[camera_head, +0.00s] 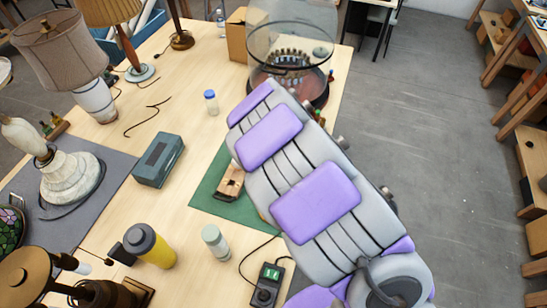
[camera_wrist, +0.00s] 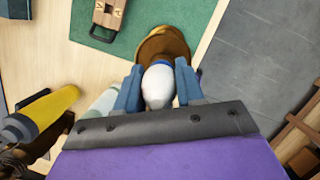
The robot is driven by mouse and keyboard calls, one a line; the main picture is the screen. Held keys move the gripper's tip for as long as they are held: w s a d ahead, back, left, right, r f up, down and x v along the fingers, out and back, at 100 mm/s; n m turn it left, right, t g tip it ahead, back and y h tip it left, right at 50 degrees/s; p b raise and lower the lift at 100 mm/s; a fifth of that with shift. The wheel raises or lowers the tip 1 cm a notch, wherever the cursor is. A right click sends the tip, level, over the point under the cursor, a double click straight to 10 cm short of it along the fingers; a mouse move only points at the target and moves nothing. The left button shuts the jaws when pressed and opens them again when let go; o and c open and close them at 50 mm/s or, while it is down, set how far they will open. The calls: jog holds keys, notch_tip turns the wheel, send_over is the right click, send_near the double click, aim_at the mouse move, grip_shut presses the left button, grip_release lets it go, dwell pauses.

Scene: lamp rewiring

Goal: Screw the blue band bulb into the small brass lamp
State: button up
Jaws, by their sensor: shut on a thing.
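In the wrist view, my gripper (camera_wrist: 158,68) has its two blue fingers closed on a white bulb (camera_wrist: 158,88). A blue band (camera_wrist: 161,64) shows at the bulb's far end, between the fingertips. The bulb hides the lamp's middle, so I cannot tell whether bulb and socket touch. In the head view, my purple and grey arm hides the gripper, bulb and this lamp.
A wooden block (camera_head: 230,182) lies on the green mat (camera_head: 243,213). A pale bottle (camera_head: 215,241), yellow bottle (camera_head: 150,246) and black control box (camera_head: 267,287) stand near my arm. A glass dome (camera_head: 290,35) is at the back; a grey-green box (camera_head: 158,160) and several lamps are left.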

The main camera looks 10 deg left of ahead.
jog(key=o, duration=1.1)
jog(key=shift+o, duration=0.2)
